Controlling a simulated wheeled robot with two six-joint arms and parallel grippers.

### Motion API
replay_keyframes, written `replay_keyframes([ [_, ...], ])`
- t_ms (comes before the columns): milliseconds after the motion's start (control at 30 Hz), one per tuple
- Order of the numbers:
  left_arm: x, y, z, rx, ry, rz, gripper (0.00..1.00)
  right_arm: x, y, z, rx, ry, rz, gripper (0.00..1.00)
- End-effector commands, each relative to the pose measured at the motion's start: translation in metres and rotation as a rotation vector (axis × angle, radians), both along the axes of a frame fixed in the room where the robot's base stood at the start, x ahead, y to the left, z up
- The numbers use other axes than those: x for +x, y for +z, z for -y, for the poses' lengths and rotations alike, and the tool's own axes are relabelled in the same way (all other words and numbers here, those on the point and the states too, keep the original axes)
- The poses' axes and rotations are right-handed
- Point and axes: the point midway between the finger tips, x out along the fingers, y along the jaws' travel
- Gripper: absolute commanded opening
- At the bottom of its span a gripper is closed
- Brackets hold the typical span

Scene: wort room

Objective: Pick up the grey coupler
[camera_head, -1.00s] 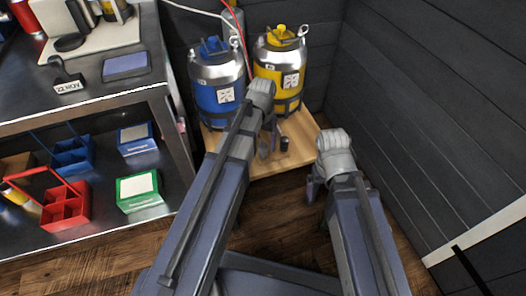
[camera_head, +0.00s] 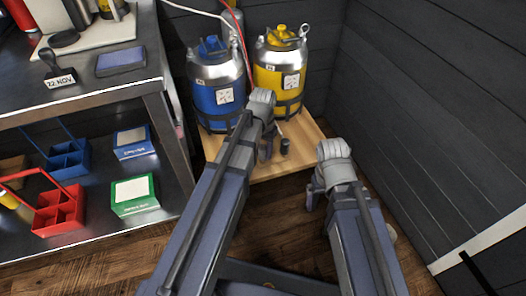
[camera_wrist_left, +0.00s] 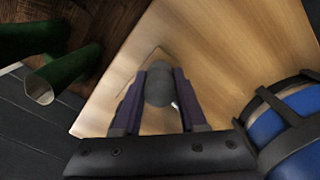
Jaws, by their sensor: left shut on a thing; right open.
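The grey coupler (camera_wrist_left: 159,84) is a small rounded grey piece between the two fingers of my left gripper (camera_wrist_left: 158,92) in the left wrist view. The gripper is shut on it, above the pale wooden board (camera_wrist_left: 225,45). In the head view my left gripper (camera_head: 267,150) is low over the board (camera_head: 304,132), in front of the kegs. A small dark piece (camera_head: 285,146) shows just right of its fingers; I cannot tell whether it is the coupler. My right gripper (camera_head: 314,194) is open, to the right of the left one, near the board's front edge.
A blue keg (camera_head: 217,97) and a yellow keg (camera_head: 278,82) stand at the board's back. A dark plank wall (camera_head: 430,120) closes the right side. A metal shelf unit at left holds a red caddy (camera_head: 60,210) and a green box (camera_head: 134,196). Wooden floor lies in front.

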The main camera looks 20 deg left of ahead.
Motion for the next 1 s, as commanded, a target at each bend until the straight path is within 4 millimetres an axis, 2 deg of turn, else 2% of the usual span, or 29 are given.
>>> replay_keyframes([
  [33,0.0,0.0,0.0,0.0,0.0,0.0,0.24,0.0,0.0,0.0,0.0,0.0,0.0,1.0],
  [267,0.0,0.0,0.0,0.0,0.0,0.0,0.0,0.0,0.0,0.0,0.0,0.0,0.0,1.0],
  [733,0.0,0.004,0.0,0.0,0.0,0.0,0.0,0.0,0.004,0.0,0.0,-0.001,0.0,1.0],
  [1000,0.0,0.029,0.0,0.0,0.0,0.0,0.0,0.0,0.029,0.001,-0.004,-0.005,0.0,1.0],
])
